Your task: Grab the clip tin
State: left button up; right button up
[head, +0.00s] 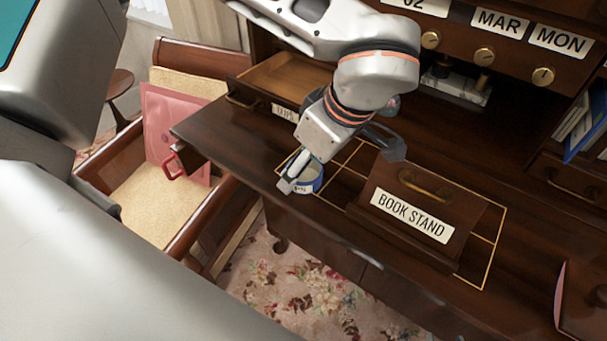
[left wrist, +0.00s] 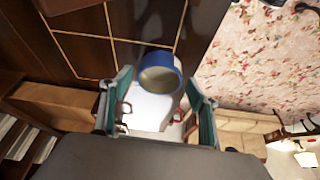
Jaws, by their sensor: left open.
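A small round blue tin with a pale inside and a small label (head: 309,180) stands near the desk's front edge, at the left end of the gold-lined grid. I take it to be the clip tin, though its label is too small to read. My left gripper (head: 341,170) is over the desk with its fingers spread around the tin's position. In the left wrist view the tin (left wrist: 161,74) shows between and beyond the open fingers (left wrist: 158,100), nearer the right one. I cannot see contact. My right gripper is out of view.
A wooden box labelled BOOK STAND (head: 415,205) stands on the grid to the right of the tin. An open drawer (head: 285,80) is behind on the left. A chair with a pink folder-like object (head: 170,125) stands at left. Flowered carpet (head: 290,280) lies below the front edge.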

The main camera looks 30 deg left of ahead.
pick_arm(q)
jog(key=c, duration=0.9)
jog(key=shift+c, duration=0.2)
jog(key=shift+r, duration=0.15)
